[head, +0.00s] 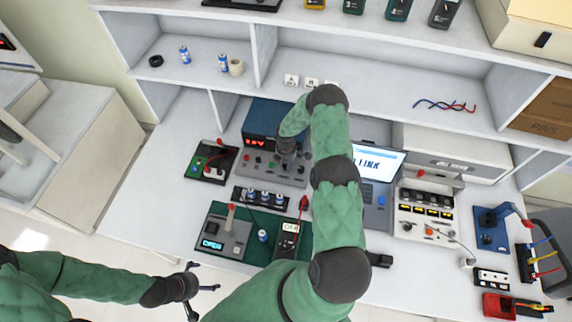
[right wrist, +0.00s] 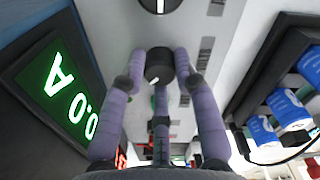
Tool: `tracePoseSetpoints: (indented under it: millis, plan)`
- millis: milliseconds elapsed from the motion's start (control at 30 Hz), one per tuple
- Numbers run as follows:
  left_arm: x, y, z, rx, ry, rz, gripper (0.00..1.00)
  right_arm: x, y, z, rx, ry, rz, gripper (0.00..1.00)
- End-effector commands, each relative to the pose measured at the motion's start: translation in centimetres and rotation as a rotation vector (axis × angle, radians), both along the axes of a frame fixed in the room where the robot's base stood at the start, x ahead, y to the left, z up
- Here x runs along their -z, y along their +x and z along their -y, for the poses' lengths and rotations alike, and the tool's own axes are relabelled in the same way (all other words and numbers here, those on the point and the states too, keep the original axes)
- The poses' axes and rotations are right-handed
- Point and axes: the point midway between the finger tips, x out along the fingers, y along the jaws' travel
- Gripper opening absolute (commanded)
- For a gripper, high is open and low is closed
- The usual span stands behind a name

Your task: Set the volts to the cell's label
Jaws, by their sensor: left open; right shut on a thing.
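The bench power supply (head: 262,165) stands mid-bench with a red voltage readout (head: 262,142), its digits too small to read surely. In the right wrist view a black knob (right wrist: 158,65) on its grey panel is between the purple fingers of my right gripper (right wrist: 158,90), which is shut on it. A green readout (right wrist: 68,92) there shows 0.0 A. Blue-and-white cells sit in a black holder (head: 240,196); they also show in the right wrist view (right wrist: 290,110). One cell (head: 262,235) stands on the green mat. Labels are unreadable. My left gripper (head: 207,290) is open and empty, off the bench's front edge.
A laptop (head: 378,162) is right of my right arm. More cells stand on the shelf (head: 203,68).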

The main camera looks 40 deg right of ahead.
Motion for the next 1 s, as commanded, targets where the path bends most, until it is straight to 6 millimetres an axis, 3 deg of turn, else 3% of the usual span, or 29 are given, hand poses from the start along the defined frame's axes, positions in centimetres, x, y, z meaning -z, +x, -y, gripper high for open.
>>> tracePoseSetpoints:
  millis: [367, 1000]
  plan:
    - [1.9, 0.0, 0.0, 0.0, 0.0, 0.0, 1.0, 0.3, 0.1, 0.0, 0.123, 0.0, 0.001, 0.0]
    - [8.6, 0.0, 0.0, 0.0, 0.0, 0.0, 1.0, 0.4, 0.0, 0.0, 0.706, 0.001, 0.001, 0.0]
